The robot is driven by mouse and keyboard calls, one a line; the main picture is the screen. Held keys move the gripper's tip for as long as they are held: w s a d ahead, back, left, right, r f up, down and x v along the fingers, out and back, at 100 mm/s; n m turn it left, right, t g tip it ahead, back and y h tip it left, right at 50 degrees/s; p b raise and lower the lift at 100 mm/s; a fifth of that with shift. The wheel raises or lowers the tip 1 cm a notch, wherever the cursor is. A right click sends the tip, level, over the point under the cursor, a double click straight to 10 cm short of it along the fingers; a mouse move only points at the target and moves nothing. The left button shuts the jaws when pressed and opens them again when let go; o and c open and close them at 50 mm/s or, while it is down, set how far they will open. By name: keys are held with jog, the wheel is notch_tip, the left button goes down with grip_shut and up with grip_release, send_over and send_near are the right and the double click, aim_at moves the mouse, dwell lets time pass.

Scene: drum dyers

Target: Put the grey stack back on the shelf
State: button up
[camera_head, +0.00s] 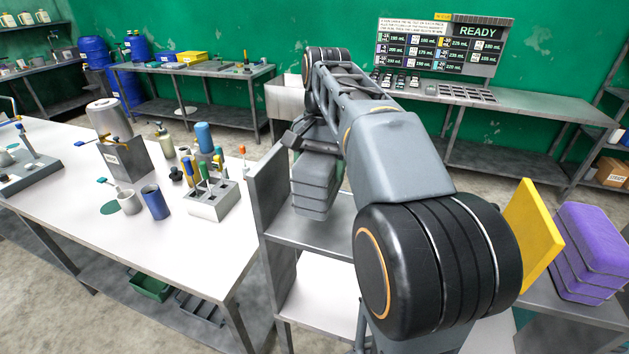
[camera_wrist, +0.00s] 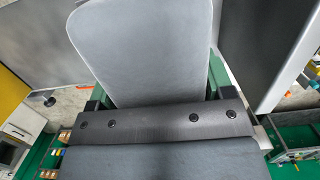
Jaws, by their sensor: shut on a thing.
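The grey stack (camera_head: 314,186) is several rounded grey slabs, one on another. It is over the near part of the grey metal shelf (camera_head: 305,237), to the right of the shelf's upright side panel (camera_head: 268,190). My gripper (camera_head: 306,138) is at the top of the stack and shut on it. In the wrist view a large grey slab face of the stack (camera_wrist: 155,45) fills the middle, with my gripper (camera_wrist: 155,95) across it. I cannot tell whether the stack's underside touches the shelf. My arm hides part of the shelf on the right.
A purple stack (camera_head: 592,250) and a yellow panel (camera_head: 533,232) stand at the right. The white table (camera_head: 75,165) on the left holds a tube rack (camera_head: 213,203), a blue cup (camera_head: 156,201) and several bottles. A display board (camera_head: 440,48) stands at the back.

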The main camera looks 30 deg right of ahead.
jog(key=shift+w+a+f, duration=0.15)
jog(key=shift+w+f, duration=0.15)
jog(key=shift+f, duration=0.1)
jog(key=f, duration=0.1)
jog(key=w+f, duration=0.1)
jog(key=f, duration=0.1)
jog(key=shift+a+f+p, duration=0.15)
jog(key=shift+a+p, duration=0.05)
jog(key=shift+p, duration=0.2)
jog(key=shift+f, duration=0.55)
jog(key=o, duration=1.1)
jog(key=shift+f, duration=0.15)
jog(key=r, duration=0.8)
jog(key=w+d+r, duration=0.1)
jog(key=r, duration=0.3)
jog(key=shift+r+p, duration=0.15)
jog(key=shift+p, duration=0.25)
jog(key=shift+d, duration=0.15)
